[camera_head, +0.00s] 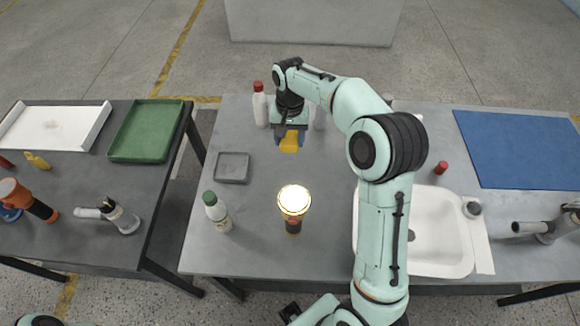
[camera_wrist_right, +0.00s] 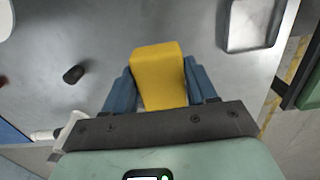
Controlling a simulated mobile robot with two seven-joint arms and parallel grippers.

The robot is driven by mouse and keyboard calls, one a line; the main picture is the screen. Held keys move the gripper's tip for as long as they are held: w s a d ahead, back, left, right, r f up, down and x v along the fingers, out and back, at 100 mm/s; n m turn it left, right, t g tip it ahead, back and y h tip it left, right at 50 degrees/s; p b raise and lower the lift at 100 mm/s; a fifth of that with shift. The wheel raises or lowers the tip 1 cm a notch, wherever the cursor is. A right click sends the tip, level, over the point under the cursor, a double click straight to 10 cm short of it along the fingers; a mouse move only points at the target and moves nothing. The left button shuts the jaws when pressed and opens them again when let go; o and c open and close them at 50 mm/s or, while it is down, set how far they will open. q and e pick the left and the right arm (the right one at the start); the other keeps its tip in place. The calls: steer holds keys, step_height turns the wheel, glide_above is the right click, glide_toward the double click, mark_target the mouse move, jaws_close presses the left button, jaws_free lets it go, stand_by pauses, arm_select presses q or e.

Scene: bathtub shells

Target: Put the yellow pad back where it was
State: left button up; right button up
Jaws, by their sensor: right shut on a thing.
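The yellow pad (camera_head: 290,142) is held between the blue fingers of my right gripper (camera_head: 290,136), above the back part of the middle table. In the right wrist view the yellow pad (camera_wrist_right: 159,75) sits between both fingers of the right gripper (camera_wrist_right: 160,85), which is shut on it. Bare grey tabletop shows beyond the pad. My left gripper cannot be made out; only bits of pale green arm show at the bottom edge of the head view.
A grey square tray (camera_head: 233,168) lies left of the gripper. A red-capped bottle (camera_head: 260,105) stands close behind it. A green-capped bottle (camera_head: 217,212) and a lit torch (camera_head: 294,205) stand nearer. A white basin (camera_head: 440,235) is at right. Central tabletop is clear.

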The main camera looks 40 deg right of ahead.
mark_target(289, 172)
arm_select(q)
steer(key=shift+s+f+b, duration=0.45)
steer(key=shift+f, duration=0.25)
arm_select(e)
step_height(289, 172, down, 14)
steer(key=shift+f, duration=0.1)
steer(key=o, duration=1.3)
steer(key=shift+f, duration=0.15)
steer(key=r, duration=0.7)
steer(key=r+p, duration=0.1)
steer(key=r, duration=0.3)
steer(key=shift+w+d+r, duration=0.2)
steer(key=shift+d+r, duration=0.05)
steer(key=shift+r, duration=0.45)
arm_select(q)
steer(key=shift+w+r, duration=0.4)
steer(key=shift+r, duration=0.25)
